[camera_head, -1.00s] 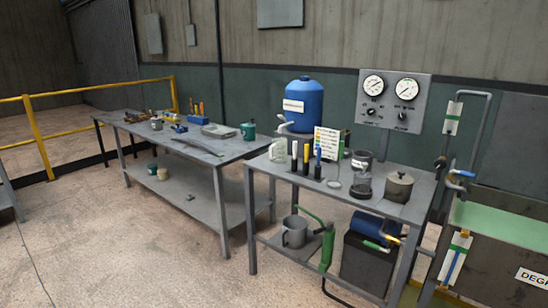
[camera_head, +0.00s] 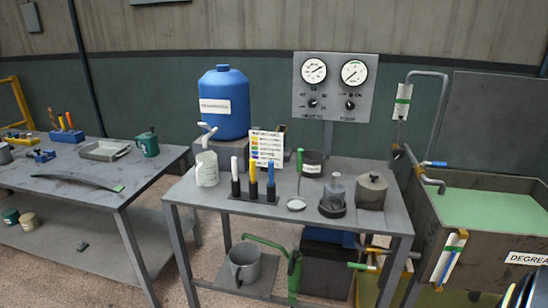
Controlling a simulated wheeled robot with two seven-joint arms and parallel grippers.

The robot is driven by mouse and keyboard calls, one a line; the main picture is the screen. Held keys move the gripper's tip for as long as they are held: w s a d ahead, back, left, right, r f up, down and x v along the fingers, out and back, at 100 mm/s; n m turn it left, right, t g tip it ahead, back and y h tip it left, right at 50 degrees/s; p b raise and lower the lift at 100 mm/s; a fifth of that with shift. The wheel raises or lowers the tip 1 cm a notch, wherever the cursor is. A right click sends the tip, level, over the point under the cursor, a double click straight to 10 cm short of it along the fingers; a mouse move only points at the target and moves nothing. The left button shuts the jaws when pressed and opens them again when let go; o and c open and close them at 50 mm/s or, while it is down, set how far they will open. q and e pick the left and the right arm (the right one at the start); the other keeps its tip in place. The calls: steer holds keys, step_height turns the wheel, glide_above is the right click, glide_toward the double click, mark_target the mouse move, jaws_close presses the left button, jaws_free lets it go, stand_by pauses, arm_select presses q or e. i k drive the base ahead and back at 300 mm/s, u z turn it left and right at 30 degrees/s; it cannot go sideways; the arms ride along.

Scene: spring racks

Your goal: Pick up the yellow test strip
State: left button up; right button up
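The yellow test strip (camera_head: 253,171) stands upright in a dark base on the right-hand metal table (camera_head: 215,206), between a white strip (camera_head: 234,165) on its left and a blue strip (camera_head: 271,172) on its right. The lower parts of all three are black. A chart card with coloured rows (camera_head: 267,147) stands just behind the blue strip. Neither of my grippers can be made out. A dark shape cut off at the bottom right corner is too partial to identify.
A white jug (camera_head: 207,169) stands left of the strips; a small round dish (camera_head: 296,204), a glass vessel (camera_head: 334,195) and a lidded pot (camera_head: 372,191) stand to the right. A blue tank (camera_head: 223,105) is behind. A green-filled basin (camera_head: 490,219) adjoins the table's right side.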

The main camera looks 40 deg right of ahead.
mark_target(252, 162)
steer(key=z, duration=1.05)
steer(key=i, duration=1)
steer(key=z, duration=1.05)
